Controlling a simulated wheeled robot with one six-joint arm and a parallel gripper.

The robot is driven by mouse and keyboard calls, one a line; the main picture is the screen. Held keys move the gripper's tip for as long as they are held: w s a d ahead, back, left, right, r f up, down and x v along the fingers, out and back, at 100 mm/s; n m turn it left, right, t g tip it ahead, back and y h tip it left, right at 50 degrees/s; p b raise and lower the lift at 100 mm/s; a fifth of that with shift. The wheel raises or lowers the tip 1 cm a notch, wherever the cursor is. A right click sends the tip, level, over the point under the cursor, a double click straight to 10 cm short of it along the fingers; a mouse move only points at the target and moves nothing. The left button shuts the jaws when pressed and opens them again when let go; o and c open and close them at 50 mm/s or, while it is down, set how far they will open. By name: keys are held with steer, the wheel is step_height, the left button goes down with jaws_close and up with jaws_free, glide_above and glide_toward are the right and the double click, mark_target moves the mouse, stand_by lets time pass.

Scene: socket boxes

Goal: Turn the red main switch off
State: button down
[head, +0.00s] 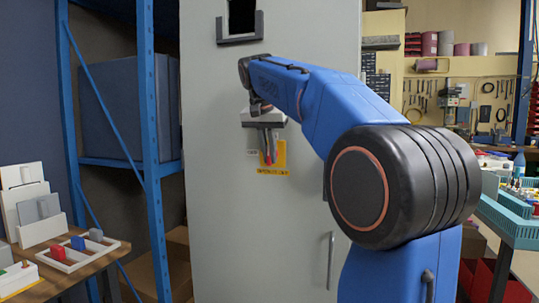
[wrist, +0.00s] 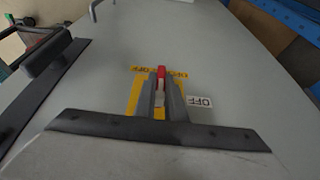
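The red main switch (head: 267,158) is a small red lever on a yellow plate (head: 280,155) on the front of a tall grey cabinet (head: 225,210). In the wrist view the red switch (wrist: 161,72) stands between the two grey fingers of my gripper (wrist: 162,88). The fingers are close together, one on each side of it, with almost no gap showing; they look shut on it. In the head view my gripper (head: 268,140) points down at the switch, and its fingers hide part of the lever.
The cabinet has a vertical handle (head: 331,260) lower down and a dark holder (head: 240,30) above. A blue shelf rack (head: 151,130) stands to the left, and a table with a white tray (head: 78,256) is at the lower left.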

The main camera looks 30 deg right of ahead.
steer(key=shift+w+a+g, duration=0.1)
steer(key=shift+g, duration=0.2)
steer(key=shift+w+n+g+h, duration=0.1)
steer(key=shift+n+g+h, duration=0.3)
steer(key=shift+g+h, duration=0.6)
steer(key=n+g+h, duration=0.1)
steer(key=g+h, duration=0.2)
steer(key=shift+g, duration=0.3)
steer(key=shift+h, duration=0.3)
steer(key=c, duration=1.8)
jaws_free()
steer(key=shift+a+f, duration=0.1)
